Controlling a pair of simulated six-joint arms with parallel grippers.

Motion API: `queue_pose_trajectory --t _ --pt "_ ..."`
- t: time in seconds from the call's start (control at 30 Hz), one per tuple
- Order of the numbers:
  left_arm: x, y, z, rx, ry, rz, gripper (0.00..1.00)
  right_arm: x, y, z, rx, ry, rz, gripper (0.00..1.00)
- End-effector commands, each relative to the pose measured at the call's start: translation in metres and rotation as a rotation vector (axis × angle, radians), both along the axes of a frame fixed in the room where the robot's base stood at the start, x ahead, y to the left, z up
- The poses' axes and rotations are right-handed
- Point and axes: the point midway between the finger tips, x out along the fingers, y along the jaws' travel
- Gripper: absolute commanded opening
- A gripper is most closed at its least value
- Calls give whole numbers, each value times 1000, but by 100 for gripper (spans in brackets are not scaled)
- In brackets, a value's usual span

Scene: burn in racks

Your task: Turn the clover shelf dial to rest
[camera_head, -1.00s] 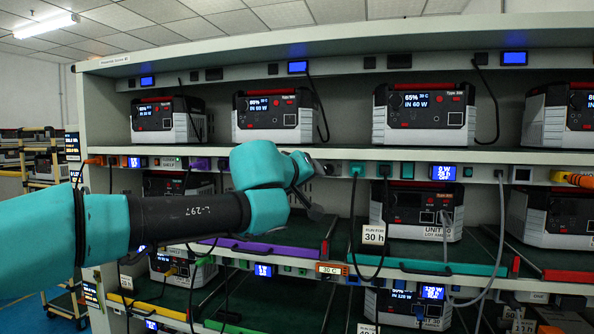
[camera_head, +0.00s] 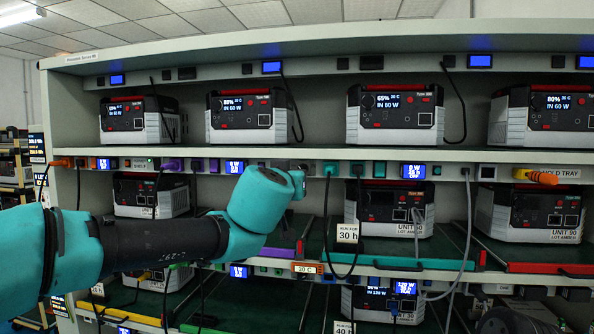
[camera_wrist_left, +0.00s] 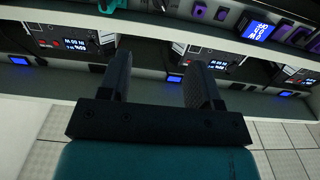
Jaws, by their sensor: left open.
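My left gripper (camera_wrist_left: 158,72) shows in the left wrist view with its two dark fingers wide apart and nothing between them. In the head view my left arm's teal wrist (camera_head: 265,198) stands in front of the middle shelf rail (camera_head: 445,156) and hides the gripper's fingers. The rail carries small displays (camera_head: 413,171), coloured sockets and small controls. I cannot tell which control is the clover shelf dial; part of the rail is hidden behind my wrist. My right gripper is in neither view.
Power units (camera_head: 395,115) stand on the top shelf, and more stand on the lower shelves. A teal cable plug (camera_head: 330,170) hangs its black cable just right of my wrist. A grey cable (camera_head: 468,215) hangs farther right. An orange plug (camera_head: 542,177) sticks out at the right.

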Motion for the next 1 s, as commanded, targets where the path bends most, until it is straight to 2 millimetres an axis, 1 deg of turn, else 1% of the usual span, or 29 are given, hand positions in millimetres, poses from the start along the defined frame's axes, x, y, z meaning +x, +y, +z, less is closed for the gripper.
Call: queue_pose_trajectory --t 0.17,0.27,0.37,1.0 --pt "3 0 0 -1 0 0 58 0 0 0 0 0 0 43" --pt "10 -1 0 -1 1 0 58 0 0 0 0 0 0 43" --pt "20 -3 0 -1 2 1 58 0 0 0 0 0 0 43" --pt "112 -19 -1 -1 2 0 58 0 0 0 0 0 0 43"
